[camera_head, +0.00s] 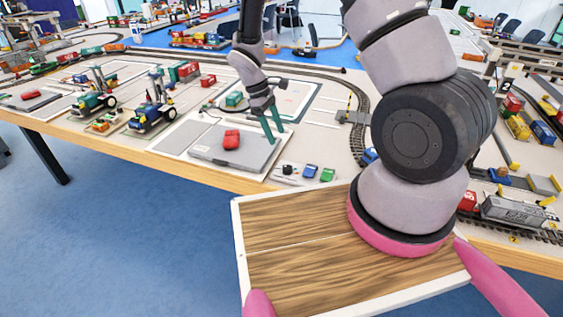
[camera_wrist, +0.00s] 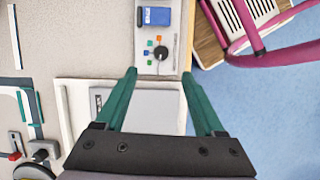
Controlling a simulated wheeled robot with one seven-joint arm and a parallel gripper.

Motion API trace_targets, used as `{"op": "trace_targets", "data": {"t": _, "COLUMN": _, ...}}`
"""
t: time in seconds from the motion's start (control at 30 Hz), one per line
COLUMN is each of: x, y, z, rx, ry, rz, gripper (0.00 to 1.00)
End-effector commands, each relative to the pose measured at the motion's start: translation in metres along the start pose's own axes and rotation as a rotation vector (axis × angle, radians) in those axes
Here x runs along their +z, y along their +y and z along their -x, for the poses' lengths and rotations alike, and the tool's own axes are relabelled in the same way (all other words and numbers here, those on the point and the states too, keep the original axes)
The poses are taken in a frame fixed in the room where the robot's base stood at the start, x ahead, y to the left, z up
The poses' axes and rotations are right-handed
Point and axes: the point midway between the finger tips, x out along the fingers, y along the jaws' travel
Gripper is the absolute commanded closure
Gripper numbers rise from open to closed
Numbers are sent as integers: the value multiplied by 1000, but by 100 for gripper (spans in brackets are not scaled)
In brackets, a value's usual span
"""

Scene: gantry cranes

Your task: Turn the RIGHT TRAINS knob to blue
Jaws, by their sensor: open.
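A small black knob (camera_wrist: 160,53) sits on a pale control panel (camera_wrist: 143,73) in the wrist view, with small blue, orange and green marks around its left side. Its pointer direction is too small to tell. In the head view the knob (camera_head: 288,169) is at the left end of the panel (camera_head: 301,181), beside a blue and a green piece. My gripper (camera_wrist: 160,73) is open and empty, its teal fingers apart, with the knob showing just beyond and between the fingertips. In the head view my gripper (camera_head: 273,131) is above the grey plate, behind the knob.
A larger blue piece (camera_wrist: 156,16) is on the panel past the knob. Curved train track (camera_head: 356,120) runs to the right. Toy tractors (camera_head: 153,112) stand farther left.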

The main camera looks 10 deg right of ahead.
Motion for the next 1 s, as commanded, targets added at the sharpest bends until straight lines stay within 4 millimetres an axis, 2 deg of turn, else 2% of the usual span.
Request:
{"op": "trace_targets", "data": {"t": 0.03, "x": -3, "y": -3, "z": -10, "rx": 0, "ry": -17, "rz": 23, "gripper": 29}}
{"op": "trace_targets", "data": {"t": 0.37, "x": -5, "y": -4, "z": -45, "rx": 2, "ry": -38, "rz": 55, "gripper": 29}}
{"op": "trace_targets", "data": {"t": 0.7, "x": -3, "y": -4, "z": -108, "rx": 1, "ry": -37, "rz": 54, "gripper": 29}}
{"op": "trace_targets", "data": {"t": 0.83, "x": -3, "y": -4, "z": -122, "rx": 2, "ry": -36, "rz": 53, "gripper": 29}}
{"op": "trace_targets", "data": {"t": 1.0, "x": -3, "y": -4, "z": -128, "rx": 3, "ry": -34, "rz": 54, "gripper": 29}}
